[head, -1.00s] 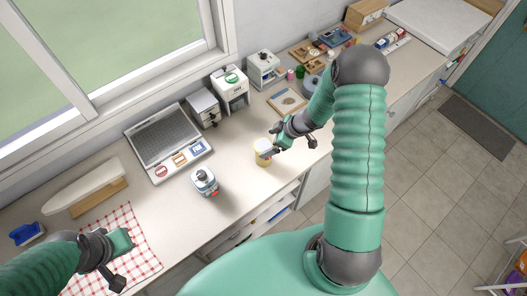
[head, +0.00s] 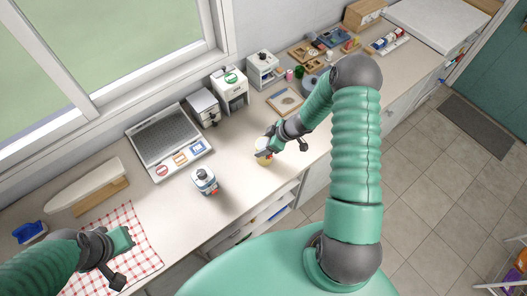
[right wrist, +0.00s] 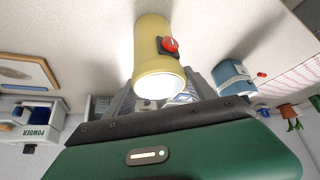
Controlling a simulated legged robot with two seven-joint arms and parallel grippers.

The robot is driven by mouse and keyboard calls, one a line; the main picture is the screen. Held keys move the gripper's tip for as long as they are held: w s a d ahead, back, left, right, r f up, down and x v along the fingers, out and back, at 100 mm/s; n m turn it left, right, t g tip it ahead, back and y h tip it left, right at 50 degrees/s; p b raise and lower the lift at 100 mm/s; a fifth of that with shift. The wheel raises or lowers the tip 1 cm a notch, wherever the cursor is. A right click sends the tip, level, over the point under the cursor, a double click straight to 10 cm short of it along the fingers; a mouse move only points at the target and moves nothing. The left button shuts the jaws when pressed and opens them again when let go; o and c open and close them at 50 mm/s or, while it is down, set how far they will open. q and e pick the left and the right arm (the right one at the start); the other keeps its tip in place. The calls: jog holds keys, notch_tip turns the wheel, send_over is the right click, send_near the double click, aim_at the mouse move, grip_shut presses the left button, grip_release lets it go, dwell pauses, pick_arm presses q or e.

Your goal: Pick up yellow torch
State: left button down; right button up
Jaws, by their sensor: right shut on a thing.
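My left gripper (head: 126,261) is open and empty over the red checked cloth, far from the torch.
A grey tray-like rack (head: 166,138) and white dispensers (head: 230,89) stand along the wall. A framed board (head: 285,101) lies behind the torch. Counter between torch and bottle is clear.

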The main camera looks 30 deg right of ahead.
jog(key=shift+s+f, duration=0.15)
grip_shut()
pick_arm(q)
jog(key=shift+w+a+f, duration=0.1)
jog(key=shift+a, duration=0.3)
pick_arm(e)
jog(key=shift+a, duration=0.25)
